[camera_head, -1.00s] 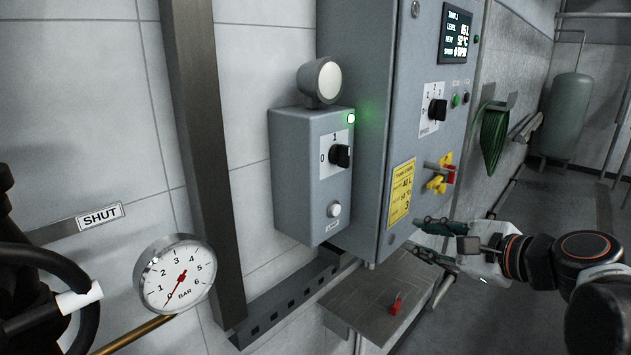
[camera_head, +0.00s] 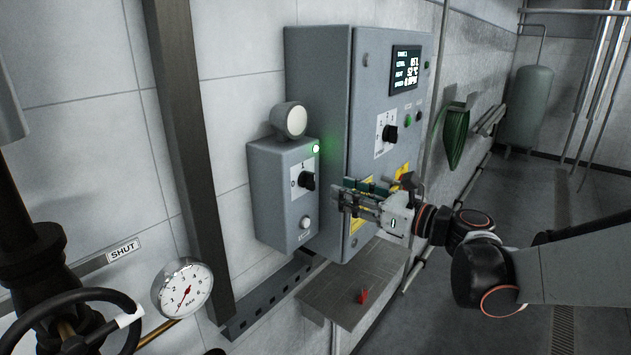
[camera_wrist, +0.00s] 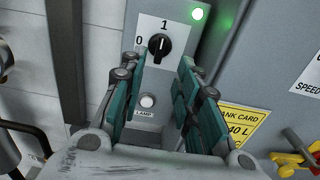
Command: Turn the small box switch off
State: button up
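The small grey switch box (camera_head: 268,215) hangs on the wall left of the large panel, with a round lamp head (camera_head: 291,120) on top. Its black rotary switch (camera_head: 307,181) sits on a white plate marked 0 and 1. In the wrist view the knob (camera_wrist: 158,46) stands roughly upright, its mark toward 1. A green light (camera_wrist: 197,14) glows at the box's upper right. My gripper (camera_head: 338,200) is open and empty, just right of the box and apart from the knob. In the wrist view the knob shows beyond and between the green-padded fingers (camera_wrist: 155,95).
The large grey panel (camera_head: 335,90) with a screen, another selector (camera_head: 389,133) and a yellow card (camera_wrist: 238,125) stands close on the right. A shelf (camera_head: 345,300) with a red item (camera_head: 363,296) lies below. A gauge (camera_head: 183,288) and handwheel (camera_head: 75,325) are at left.

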aim_at(314, 183)
jog(key=p+x, duration=0.1)
jog(key=x, duration=0.7)
jog(key=shift+w+a, duration=0.2)
jog(key=shift+a, duration=0.1)
jog(key=shift+c, duration=0.6)
grip_shut()
